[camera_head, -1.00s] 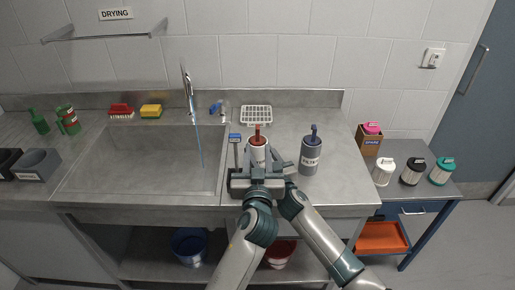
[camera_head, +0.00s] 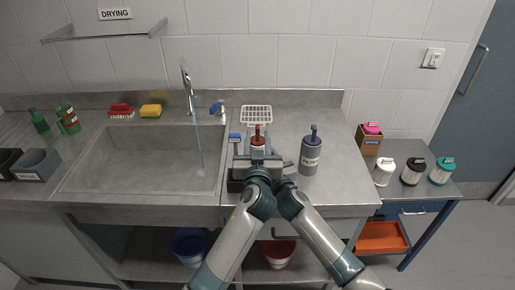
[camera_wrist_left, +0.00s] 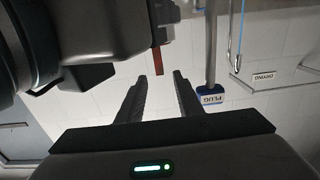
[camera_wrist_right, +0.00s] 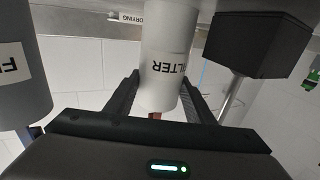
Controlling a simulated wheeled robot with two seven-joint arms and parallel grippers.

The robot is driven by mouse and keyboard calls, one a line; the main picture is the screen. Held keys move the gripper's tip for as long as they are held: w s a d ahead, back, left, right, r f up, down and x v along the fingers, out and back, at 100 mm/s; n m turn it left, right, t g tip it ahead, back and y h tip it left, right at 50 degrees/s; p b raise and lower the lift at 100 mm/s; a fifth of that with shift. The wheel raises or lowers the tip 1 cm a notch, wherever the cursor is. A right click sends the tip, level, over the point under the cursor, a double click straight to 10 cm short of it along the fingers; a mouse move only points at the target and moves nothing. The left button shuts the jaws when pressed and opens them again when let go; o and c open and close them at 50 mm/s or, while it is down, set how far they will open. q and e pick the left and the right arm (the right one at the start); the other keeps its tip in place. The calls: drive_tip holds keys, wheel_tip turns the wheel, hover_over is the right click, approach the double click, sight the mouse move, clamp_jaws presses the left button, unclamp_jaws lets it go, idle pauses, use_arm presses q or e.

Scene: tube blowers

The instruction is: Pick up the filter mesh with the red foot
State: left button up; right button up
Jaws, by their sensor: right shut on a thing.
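A white cylinder marked FILTER (camera_wrist_right: 165,60) stands between the fingers of my right gripper (camera_wrist_right: 160,85), which is shut on its body. Its red piece (camera_head: 257,130) points up in the head view; in the inverted left wrist view the red piece (camera_wrist_left: 157,61) hangs just beyond my left fingertips. My left gripper (camera_head: 258,151) is in front of the cylinder and hides much of its white body. Its fingers (camera_wrist_left: 163,78) are apart and empty. Any mesh inside the cylinder is hidden.
A grey cylinder with a blue top (camera_head: 311,155) stands close on the right. A blue plug (camera_head: 235,137) on a rod stands close on the left, by the sink (camera_head: 80,178).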

sight(257, 129)
use_arm(q)
drive_tip(key=shift+w, duration=1.75)
clamp_jaws()
